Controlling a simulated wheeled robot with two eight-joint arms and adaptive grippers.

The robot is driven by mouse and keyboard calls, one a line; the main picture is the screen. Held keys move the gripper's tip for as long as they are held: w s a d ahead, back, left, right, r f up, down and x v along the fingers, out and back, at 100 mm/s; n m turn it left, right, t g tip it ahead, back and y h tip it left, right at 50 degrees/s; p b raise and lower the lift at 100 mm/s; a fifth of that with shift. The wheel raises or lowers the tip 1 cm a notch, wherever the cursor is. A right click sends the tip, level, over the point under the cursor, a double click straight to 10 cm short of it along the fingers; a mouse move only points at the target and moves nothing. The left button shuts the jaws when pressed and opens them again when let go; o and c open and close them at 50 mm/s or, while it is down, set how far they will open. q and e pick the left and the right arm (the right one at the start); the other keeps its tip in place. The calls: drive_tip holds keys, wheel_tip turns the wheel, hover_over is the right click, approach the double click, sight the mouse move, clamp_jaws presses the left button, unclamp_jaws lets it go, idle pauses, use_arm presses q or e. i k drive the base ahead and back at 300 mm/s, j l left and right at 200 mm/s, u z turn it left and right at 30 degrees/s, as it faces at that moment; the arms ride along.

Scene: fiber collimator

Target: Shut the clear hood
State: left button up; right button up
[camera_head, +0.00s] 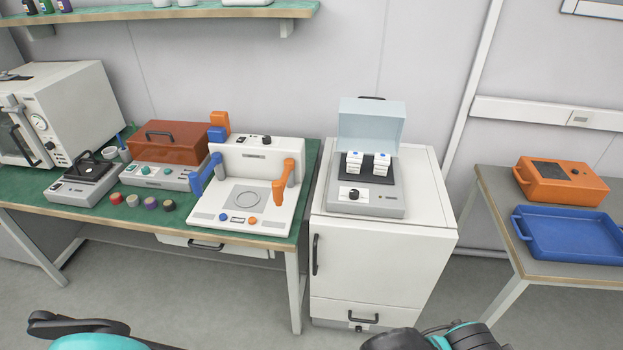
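The clear hood (371,124) is a pale, see-through cover, and it stands raised at the back of a grey bench device (366,203). The device sits on top of a white cabinet right of the green bench. Under the raised hood, two stacks of white items (354,163) rest on a dark plate. A black knob shows on the device's front. A dark handle shows partly behind the hood's top edge. Black and teal parts of my arms show at the bottom edge, left and right. No gripper fingers can be made out, and both arms are well away from the hood.
The white cabinet (365,262) has closed doors. Left on the green bench (30,190) stand a white fixture (205,213) with blue and orange handles and a brown-hooded device (168,142). Right, a table holds an orange box (575,190) and blue tray (522,224). Space above the hood is clear.

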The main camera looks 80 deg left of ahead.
sight(366, 125)
drive_tip(key=u, duration=2.25)
